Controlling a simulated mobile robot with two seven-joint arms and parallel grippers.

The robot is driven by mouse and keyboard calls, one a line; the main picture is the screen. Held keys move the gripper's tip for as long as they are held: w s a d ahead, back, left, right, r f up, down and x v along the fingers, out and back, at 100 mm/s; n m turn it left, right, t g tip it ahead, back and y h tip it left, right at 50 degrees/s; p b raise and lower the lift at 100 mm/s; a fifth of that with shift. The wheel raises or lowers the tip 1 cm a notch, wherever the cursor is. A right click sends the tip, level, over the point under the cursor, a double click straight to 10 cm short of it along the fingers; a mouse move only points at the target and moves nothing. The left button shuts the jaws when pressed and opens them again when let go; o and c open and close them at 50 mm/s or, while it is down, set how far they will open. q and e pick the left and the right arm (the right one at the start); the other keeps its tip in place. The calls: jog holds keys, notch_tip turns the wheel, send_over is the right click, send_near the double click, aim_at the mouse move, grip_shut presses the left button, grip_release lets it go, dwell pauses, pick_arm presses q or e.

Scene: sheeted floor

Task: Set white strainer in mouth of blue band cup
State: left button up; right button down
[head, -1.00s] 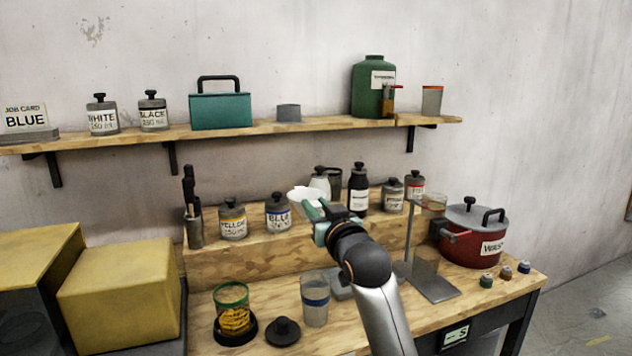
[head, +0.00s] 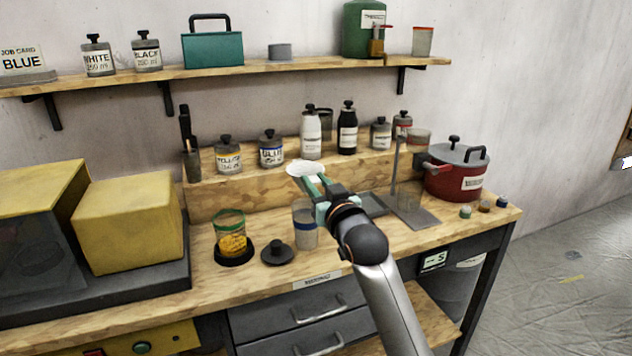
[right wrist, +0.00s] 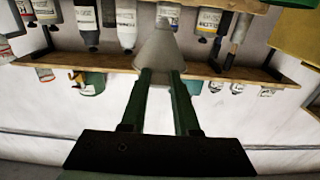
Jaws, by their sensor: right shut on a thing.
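The white strainer (head: 301,169) is a pale cone held at its rim by my right gripper (head: 320,187). The gripper is shut on it; in the right wrist view the two green fingers (right wrist: 162,76) close on the cone-shaped strainer (right wrist: 160,52). The blue band cup (head: 304,228) is a clear cup with a blue band, upright on the bench. The strainer is above the cup and apart from it. The gripper and arm cover part of the cup's right side. My left gripper is not in view.
A green-rimmed cup with yellow contents (head: 231,238) and a black lid (head: 278,253) stand left of the cup. A stand with a flat metal base (head: 412,213) and a red pot (head: 457,178) are to the right. Bottles and jars line the raised step behind.

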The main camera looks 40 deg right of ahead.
jog(key=shift+p, duration=0.35)
notch_tip(320, 180, down, 4)
jog(key=shift+f+b, duration=0.15)
jog(key=shift+b, duration=1)
jog(key=shift+p, duration=0.35)
jog(key=shift+f+b, duration=1.05)
jog(key=shift+f, duration=0.75)
jog(key=c, duration=0.6)
grip_release()
